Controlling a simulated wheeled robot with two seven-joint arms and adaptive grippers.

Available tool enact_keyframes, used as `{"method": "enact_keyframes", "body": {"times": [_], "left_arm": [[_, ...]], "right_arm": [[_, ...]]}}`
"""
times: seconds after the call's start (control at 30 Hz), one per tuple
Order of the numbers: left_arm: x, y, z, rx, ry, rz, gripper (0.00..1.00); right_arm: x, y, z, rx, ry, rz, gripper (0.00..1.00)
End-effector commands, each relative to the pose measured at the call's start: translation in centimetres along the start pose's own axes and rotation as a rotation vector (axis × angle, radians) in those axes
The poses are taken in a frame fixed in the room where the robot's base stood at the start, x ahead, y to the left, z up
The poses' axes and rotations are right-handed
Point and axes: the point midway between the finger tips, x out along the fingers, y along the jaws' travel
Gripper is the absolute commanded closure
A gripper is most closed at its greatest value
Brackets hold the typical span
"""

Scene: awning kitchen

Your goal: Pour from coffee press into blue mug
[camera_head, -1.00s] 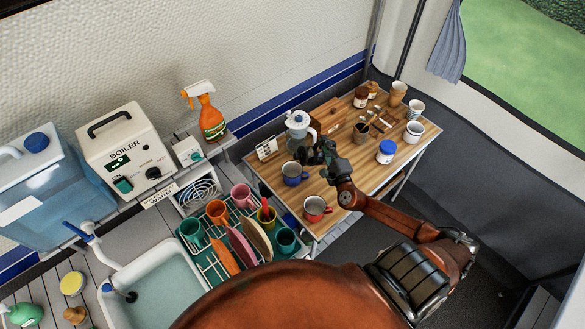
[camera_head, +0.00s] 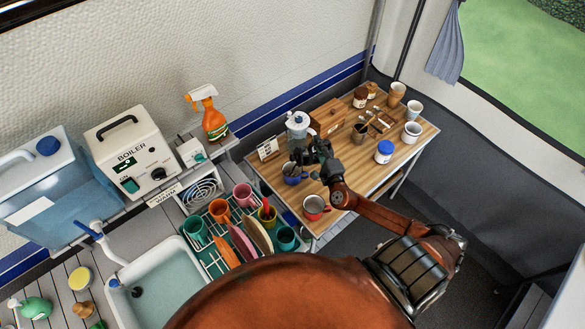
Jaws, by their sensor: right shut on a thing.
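The blue mug (camera_head: 293,178) stands near the table's left edge, its handle to the right. My right gripper (camera_head: 308,153) is just above and to the right of it. The gripper is shut on a small dark thing that looks like the coffee press (camera_head: 297,158), which reaches toward the mug's rim. The gripper hides much of it, so I cannot tell its tilt or whether liquid flows. My left gripper is not in view.
A pale pot (camera_head: 298,126) stands just behind the gripper. A dish rack (camera_head: 218,262) is at left.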

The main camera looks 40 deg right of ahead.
Motion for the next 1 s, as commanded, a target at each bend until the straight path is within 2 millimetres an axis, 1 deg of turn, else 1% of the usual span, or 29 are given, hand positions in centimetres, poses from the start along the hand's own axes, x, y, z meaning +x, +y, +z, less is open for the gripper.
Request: {"method": "enact_keyframes", "body": {"times": [0.07,1.0], "left_arm": [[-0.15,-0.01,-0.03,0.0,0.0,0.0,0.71],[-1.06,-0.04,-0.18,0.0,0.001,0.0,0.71]], "right_arm": [[0.09,-0.28,0.13,-0.002,0.0,-0.004,1.0],[0.1,-0.47,0.86,-0.035,-0.001,-0.005,1.0]]}}
